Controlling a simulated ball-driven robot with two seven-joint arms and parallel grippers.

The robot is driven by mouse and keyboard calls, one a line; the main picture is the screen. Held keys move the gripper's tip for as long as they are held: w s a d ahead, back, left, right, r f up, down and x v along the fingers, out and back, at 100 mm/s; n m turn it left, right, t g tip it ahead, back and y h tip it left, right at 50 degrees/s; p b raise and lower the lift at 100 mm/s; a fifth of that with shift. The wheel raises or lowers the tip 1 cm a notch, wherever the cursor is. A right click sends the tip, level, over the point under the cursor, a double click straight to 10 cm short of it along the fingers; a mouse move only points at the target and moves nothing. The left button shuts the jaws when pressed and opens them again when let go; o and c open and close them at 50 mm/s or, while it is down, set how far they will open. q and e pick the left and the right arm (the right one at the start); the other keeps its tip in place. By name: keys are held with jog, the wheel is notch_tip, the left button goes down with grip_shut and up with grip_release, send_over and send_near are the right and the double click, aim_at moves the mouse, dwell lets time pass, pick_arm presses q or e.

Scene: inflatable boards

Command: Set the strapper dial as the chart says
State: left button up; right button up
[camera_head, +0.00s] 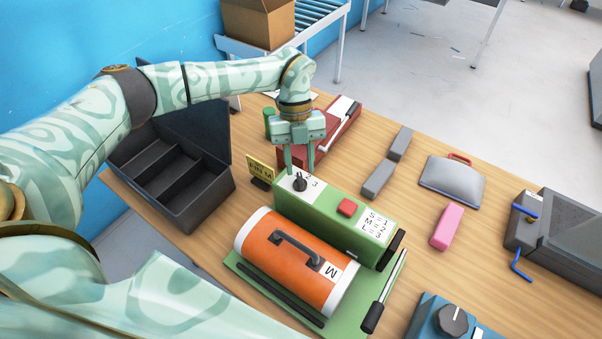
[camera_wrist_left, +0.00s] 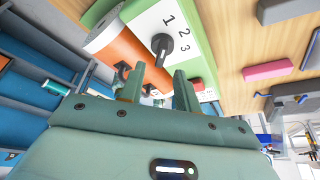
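The green strapper (camera_head: 330,212) stands on the table. Its black dial (camera_head: 299,184) sits on a white plate numbered 1, 2, 3 at its far left end; the dial also shows in the left wrist view (camera_wrist_left: 161,46). I cannot tell for sure which number it points at. The chart (camera_head: 377,224) on the strapper reads S=1, M=2, L=3. An orange cylinder (camera_head: 285,265) with a black handle and an M label lies in front. My left gripper (camera_head: 299,164) points down just above the dial, its fingers apart with nothing between them. My right gripper is out of view.
A yellow sign (camera_head: 261,168) stands left of the dial, beside an open dark case (camera_head: 205,212). A red tool (camera_head: 340,140) lies behind the gripper. Grey blocks (camera_head: 378,180), a pink block (camera_head: 447,227) and a blue box with a knob (camera_head: 435,322) are to the right.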

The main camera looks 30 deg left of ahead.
aim_at(298, 180)
pick_arm(q)
jog(key=shift+x, duration=1.85)
jog(key=shift+s, duration=0.1)
jog(key=shift+c, duration=0.3)
grip_shut()
jog(key=shift+r+m, duration=0.1)
jog(key=shift+m, duration=0.3)
jog(key=m+y+p, duration=0.1)
jog(key=m, duration=0.2)
jog(key=shift+m+g+y, duration=0.3)
jog(key=m, duration=0.2)
jog(key=m+y+p, duration=0.1)
jog(key=m, duration=0.1)
jog(key=shift+a+y, duration=0.15)
jog(key=shift+y, duration=0.15)
jog(key=shift+m, duration=0.3)
